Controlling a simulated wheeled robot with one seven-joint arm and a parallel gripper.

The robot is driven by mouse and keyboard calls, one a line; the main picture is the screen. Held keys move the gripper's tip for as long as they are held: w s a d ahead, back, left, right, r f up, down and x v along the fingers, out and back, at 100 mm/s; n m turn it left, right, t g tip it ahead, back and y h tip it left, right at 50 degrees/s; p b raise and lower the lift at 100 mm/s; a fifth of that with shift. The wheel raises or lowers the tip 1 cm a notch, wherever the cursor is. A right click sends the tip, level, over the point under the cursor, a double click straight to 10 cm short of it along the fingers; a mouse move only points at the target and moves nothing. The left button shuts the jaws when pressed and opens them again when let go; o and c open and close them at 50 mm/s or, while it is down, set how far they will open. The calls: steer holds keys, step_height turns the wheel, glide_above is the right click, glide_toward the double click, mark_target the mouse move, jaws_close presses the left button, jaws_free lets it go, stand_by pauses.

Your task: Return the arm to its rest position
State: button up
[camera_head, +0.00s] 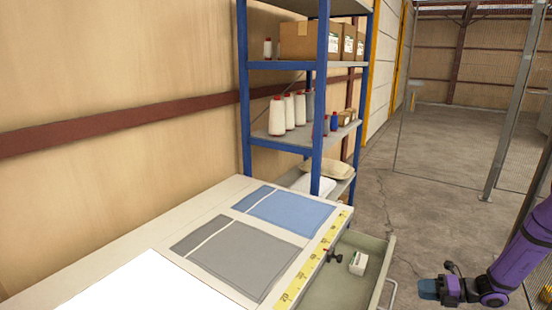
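My purple arm (519,262) enters from the right edge. My gripper (432,289), dark with a blue-grey end, is at the lower right, pointing left. It hangs in front of the floor, to the right of the open drawer (377,246) and apart from it. Its fingers are too small and dark to tell whether they are open or shut. I see nothing clearly held in it.
A table (150,233) carries a blue cloth piece (290,212), a grey one (240,262) and a yellow measuring tape (322,250). The drawer holds a small white box (358,263). A blue shelf (318,100) stands behind. Concrete floor (440,160) is clear behind my arm.

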steer(key=s+a+r+n+g+h, duration=0.15)
steer(key=a+r+n, duration=0.25)
steer(key=r+n, duration=0.45)
steer(key=s+a+r+n+g+h, duration=0.1)
steer(key=a+r+n+g+h, duration=0.3)
steer(key=r, duration=0.8)
steer(key=s+a+r+n+g+h, duration=0.1)
steer(key=s+a+r+n, duration=0.1)
steer(key=a+r+n, duration=0.6)
steer(key=s+a+r+n+t+h, duration=0.2)
steer(key=s+r+n+h, duration=0.1)
steer(key=s+r+n, duration=0.6)
steer(key=s+a+r+n+t+h, duration=0.2)
steer(key=s+r+n, duration=0.6)
steer(key=s, duration=0.5)
step_height(320, 180, up, 2)
steer(key=shift+s+a+r+n+t+h, duration=0.15)
steer(key=shift+s+r+n+t+h, duration=0.15)
steer(key=shift+t+h, duration=0.45)
